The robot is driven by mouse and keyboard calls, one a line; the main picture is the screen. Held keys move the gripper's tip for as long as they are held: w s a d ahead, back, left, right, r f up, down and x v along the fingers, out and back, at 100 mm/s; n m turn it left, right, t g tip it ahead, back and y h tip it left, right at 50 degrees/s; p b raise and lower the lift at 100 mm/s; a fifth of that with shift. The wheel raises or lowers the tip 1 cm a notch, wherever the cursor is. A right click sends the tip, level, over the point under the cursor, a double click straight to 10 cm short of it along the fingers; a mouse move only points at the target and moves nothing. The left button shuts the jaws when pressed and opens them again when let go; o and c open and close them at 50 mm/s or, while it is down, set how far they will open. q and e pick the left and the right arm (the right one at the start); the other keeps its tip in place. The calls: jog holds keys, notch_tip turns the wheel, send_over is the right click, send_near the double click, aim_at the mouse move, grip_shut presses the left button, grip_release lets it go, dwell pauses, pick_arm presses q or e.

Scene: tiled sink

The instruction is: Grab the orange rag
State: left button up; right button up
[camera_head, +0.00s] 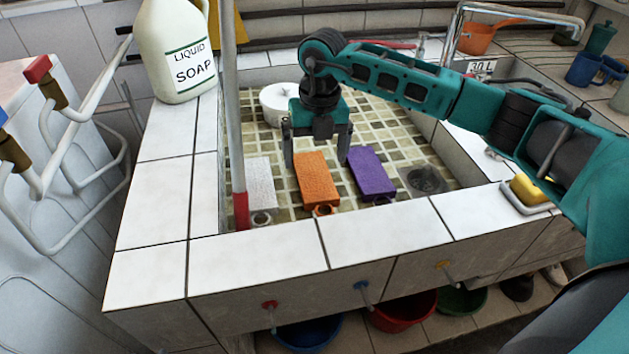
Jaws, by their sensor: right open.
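The orange rag (317,180) lies on the tiled sink floor, between a white rag (260,183) on its left and a purple rag (372,172) on its right. My right gripper (317,160) points down over the far end of the orange rag. Its two fingers are spread, one on each side of the rag, and nothing is between them that I can see lifted. Whether the fingertips touch the sink floor is hard to tell. My left gripper is not in view.
White tiled walls (370,239) surround the sink. A liquid soap bottle (177,50) stands on the left ledge, near an upright pole (232,110). A round white container (282,104) sits behind the gripper. A yellow sponge (530,189) rests on the right front ledge.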

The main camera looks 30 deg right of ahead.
aim_at(315, 176)
jog(key=f, duration=0.5)
jog(key=shift+w+d+f+b, duration=0.1)
jog(key=shift+w+f+b, duration=0.15)
jog(key=shift+f+b, duration=0.15)
jog(key=shift+r, duration=0.1)
jog(key=shift+c, duration=0.2)
jog(key=c, duration=1)
